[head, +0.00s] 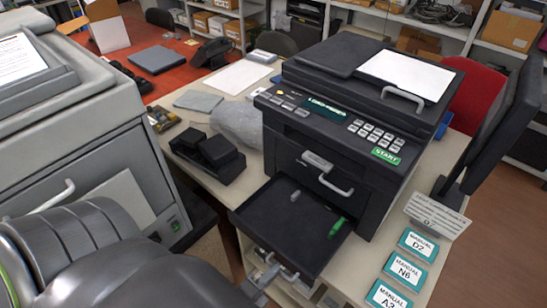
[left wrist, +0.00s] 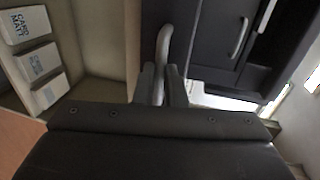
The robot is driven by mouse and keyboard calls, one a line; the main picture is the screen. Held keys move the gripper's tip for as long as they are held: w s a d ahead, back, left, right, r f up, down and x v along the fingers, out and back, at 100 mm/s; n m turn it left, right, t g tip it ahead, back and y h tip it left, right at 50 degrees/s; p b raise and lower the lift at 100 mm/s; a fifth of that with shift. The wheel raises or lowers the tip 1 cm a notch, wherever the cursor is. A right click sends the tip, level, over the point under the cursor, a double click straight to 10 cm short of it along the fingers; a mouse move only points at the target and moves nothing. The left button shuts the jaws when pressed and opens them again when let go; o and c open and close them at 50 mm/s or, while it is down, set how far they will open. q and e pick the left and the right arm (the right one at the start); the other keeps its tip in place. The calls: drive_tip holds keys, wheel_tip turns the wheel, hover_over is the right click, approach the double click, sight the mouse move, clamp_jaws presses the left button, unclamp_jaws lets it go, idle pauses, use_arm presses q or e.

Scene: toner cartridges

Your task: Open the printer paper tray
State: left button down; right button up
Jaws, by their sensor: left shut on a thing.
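The black printer (head: 345,130) stands on the pale table. Its paper tray (head: 262,205) sticks out of the front and is open at the top. A green item (head: 337,227) and a small grey item (head: 295,196) lie inside it. My left gripper (head: 272,274) is at the tray's front edge, low in the head view. In the left wrist view my left gripper (left wrist: 162,84) is shut on the light grey tray handle (left wrist: 165,42). Part of the handle is hidden between the fingers. My right gripper is not in view.
A second handle (head: 336,187) is on the printer front above the tray. A black device (head: 208,155) sits left of the printer. Manual cards (head: 403,269) lie at right, below a monitor (head: 490,110). A large grey machine (head: 85,120) stands at left.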

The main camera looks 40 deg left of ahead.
use_arm(q)
drive_tip(key=c, duration=1.5)
unclamp_jaws()
drive_tip(key=b+v, duration=0.3)
drive_tip(key=v, duration=1.4)
drive_tip(key=shift+b, duration=0.4)
drive_tip(key=shift+s, duration=0.15)
